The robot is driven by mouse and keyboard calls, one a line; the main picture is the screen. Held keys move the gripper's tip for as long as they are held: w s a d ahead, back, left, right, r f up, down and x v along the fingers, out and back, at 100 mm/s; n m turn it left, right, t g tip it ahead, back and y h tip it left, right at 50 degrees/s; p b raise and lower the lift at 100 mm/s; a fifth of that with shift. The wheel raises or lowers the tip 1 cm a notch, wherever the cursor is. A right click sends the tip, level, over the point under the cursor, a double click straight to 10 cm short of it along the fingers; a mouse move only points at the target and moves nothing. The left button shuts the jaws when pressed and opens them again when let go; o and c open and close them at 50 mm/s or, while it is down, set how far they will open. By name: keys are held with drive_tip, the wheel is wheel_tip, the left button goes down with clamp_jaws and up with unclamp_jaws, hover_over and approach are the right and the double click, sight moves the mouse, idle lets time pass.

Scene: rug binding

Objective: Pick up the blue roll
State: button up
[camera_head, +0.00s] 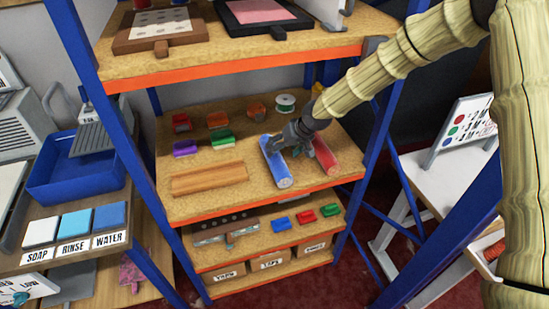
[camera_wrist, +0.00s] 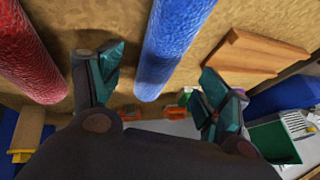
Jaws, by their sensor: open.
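The blue roll (camera_head: 278,168) lies on the wooden middle shelf (camera_head: 235,205), pointing toward the front edge. It also shows in the wrist view (camera_wrist: 172,42), running down between my two spread fingers. My gripper (camera_head: 286,141) is open at the roll's far end, and that end is partly hidden by it in the head view. In the wrist view, my open gripper (camera_wrist: 158,85) has one finger on each side of the roll, with gaps visible; I cannot tell how far the fingers reach down around it.
A red roll (camera_head: 325,156) lies close to the right of the blue one. A grooved wooden block (camera_head: 208,179) lies to the left. Small coloured pieces and a green-and-white spool (camera_head: 285,102) stand behind. Blue posts (camera_head: 372,140) and the upper shelf (camera_head: 230,66) bound the space.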

sight(278, 155)
drive_tip(key=shift+a+f+p, duration=0.4)
drive_tip(key=shift+f+p, duration=0.2)
drive_tip(key=shift+f, duration=0.15)
drive_tip(key=shift+p+x, duration=0.9)
drive_tip(key=shift+x, duration=1.2)
drive_tip(key=shift+s+d+f, duration=0.1)
drive_tip(key=shift+d, duration=0.1)
drive_tip(key=c, duration=1.2)
